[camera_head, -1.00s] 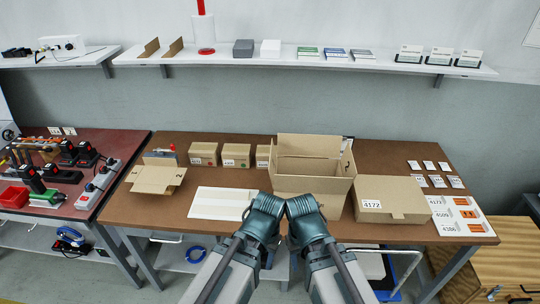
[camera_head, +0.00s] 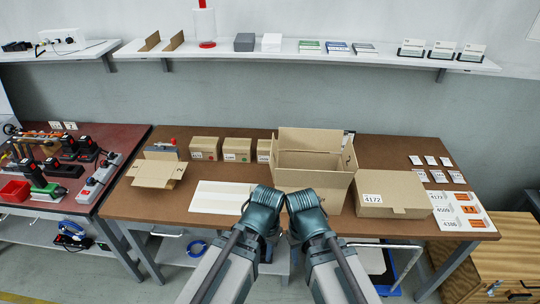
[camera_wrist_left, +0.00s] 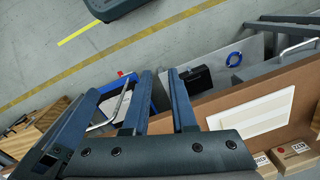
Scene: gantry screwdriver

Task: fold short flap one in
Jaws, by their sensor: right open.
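The open carton (camera_head: 312,183) stands upright at the middle of the brown table. Its tall back flap (camera_head: 315,141) stands up and its inside shows. A dark mark, perhaps a 2, shows at its right end; I cannot pick out short flap one for sure. My left gripper (camera_head: 263,198) and right gripper (camera_head: 304,200) are close together in front of the carton, partly covering its lower front. I see no contact with a flap.
A closed box labelled 4172 (camera_head: 393,196) stands right of the carton. A white panel (camera_head: 222,197) lies flat to the left. Small boxes (camera_head: 238,149) stand behind, and a smaller open carton (camera_head: 158,172) is at far left. Label sheets (camera_head: 461,210) lie at right.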

